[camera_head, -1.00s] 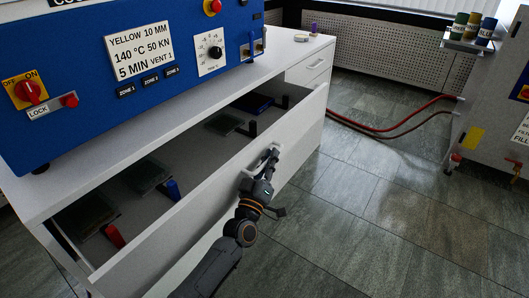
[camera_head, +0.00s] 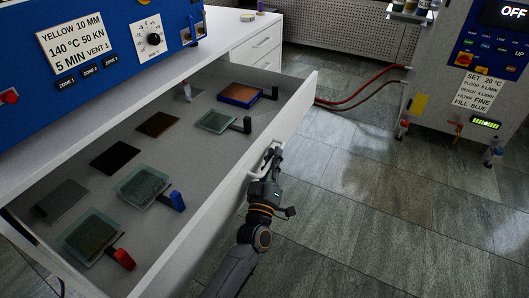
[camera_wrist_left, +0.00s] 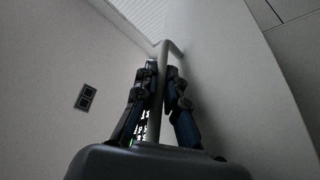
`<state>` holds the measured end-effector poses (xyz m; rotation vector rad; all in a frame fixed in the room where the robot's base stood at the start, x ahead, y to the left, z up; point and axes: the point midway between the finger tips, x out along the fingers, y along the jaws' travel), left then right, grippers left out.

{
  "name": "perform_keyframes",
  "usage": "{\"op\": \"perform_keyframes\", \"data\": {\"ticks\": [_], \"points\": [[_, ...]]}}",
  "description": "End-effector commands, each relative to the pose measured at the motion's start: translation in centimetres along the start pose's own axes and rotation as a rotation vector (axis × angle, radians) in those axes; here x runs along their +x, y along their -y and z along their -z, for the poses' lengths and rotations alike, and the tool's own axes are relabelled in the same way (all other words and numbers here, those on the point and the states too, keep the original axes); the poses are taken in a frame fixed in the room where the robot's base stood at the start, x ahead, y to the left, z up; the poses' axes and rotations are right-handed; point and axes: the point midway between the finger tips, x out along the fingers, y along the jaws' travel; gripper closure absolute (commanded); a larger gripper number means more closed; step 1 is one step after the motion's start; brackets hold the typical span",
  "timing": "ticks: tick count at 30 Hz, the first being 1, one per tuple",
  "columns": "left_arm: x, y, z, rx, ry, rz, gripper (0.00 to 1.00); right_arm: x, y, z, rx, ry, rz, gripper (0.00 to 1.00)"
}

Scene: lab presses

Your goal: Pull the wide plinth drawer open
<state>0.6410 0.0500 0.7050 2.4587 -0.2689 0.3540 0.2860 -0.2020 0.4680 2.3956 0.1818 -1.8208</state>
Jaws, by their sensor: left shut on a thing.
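The wide plinth drawer (camera_head: 219,205) stands far out from the white plinth below the blue press, with its inside in view. My left gripper (camera_head: 272,161) is at the middle of the drawer's front, shut on the drawer handle (camera_head: 254,172). In the left wrist view the two fingers (camera_wrist_left: 160,92) close on either side of the grey handle bar (camera_wrist_left: 163,60). In the drawer lie several flat plates and framed pieces, among them one with a red grip (camera_head: 123,258), one with a blue grip (camera_head: 177,200) and one with a black grip (camera_head: 247,124). My right gripper is not in view.
The blue press (camera_head: 60,70) with its dial and label sits on the plinth top. Smaller drawers (camera_head: 262,43) are at the back. Red hoses (camera_head: 365,98) run across the floor to a machine (camera_head: 470,80) at the right. The tiled floor in front of the drawer is clear.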

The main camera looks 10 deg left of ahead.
Motion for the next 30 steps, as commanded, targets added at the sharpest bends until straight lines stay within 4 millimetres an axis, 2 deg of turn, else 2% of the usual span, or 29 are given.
{"op": "perform_keyframes", "data": {"ticks": [14, 15, 16, 26, 30], "points": [[-0.2, -0.3, -0.3, 0.000, 0.000, 0.001, 1.00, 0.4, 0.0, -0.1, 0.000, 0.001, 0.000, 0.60], [-0.2, -0.3, -0.3, 0.000, 0.000, 0.001, 0.85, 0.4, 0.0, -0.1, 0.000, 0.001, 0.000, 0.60], [-0.2, -0.3, -0.3, 0.000, 0.000, 0.001, 0.80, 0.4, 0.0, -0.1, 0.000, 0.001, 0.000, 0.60], [-0.3, -0.4, -0.3, 0.000, 0.000, 0.001, 0.80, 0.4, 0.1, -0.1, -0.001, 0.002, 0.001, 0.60], [-1.6, -0.3, -0.4, 0.000, 0.002, 0.002, 0.80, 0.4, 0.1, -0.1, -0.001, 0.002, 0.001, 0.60]]}}
